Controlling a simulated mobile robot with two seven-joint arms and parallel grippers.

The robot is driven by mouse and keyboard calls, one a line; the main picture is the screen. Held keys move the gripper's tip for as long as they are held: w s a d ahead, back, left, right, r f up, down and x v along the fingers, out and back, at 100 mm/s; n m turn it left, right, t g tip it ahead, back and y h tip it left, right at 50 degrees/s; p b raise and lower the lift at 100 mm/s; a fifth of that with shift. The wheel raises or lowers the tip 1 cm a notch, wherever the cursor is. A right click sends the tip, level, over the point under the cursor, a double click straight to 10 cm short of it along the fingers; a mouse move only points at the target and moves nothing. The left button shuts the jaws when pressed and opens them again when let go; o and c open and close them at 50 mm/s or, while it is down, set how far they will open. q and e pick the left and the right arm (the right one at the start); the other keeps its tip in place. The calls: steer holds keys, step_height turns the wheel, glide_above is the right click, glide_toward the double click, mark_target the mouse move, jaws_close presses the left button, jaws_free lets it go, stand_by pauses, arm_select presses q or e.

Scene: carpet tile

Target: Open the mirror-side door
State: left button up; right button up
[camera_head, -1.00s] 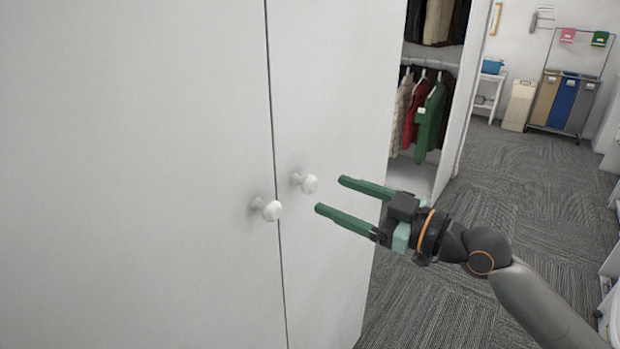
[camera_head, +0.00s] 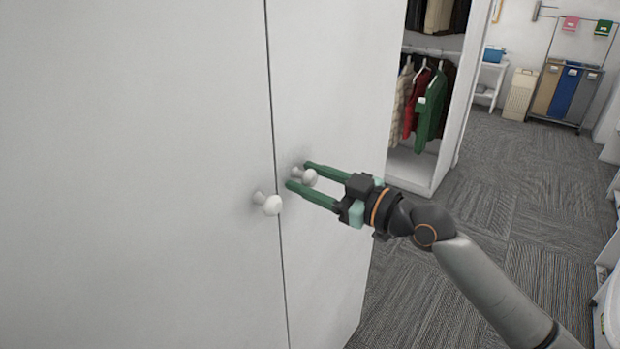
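Two white wardrobe doors meet at a thin vertical seam. The left door (camera_head: 130,180) and the right door (camera_head: 330,90) both look shut. Each has a round white knob: the left knob (camera_head: 271,205) and the right knob (camera_head: 309,177). My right gripper (camera_head: 297,175) is open, with its two green fingers above and below the right knob. The knob sits between the fingers, with gaps showing; I cannot tell if either finger touches it. No mirror shows. My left gripper is not in view.
Beyond the doors is an open closet section with hanging clothes (camera_head: 430,110). A laundry sorter (camera_head: 566,92), a beige bin (camera_head: 519,93) and a white side table (camera_head: 490,80) stand at the back right. The carpet floor (camera_head: 480,190) between is clear.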

jaws_close()
stand_by(1.0)
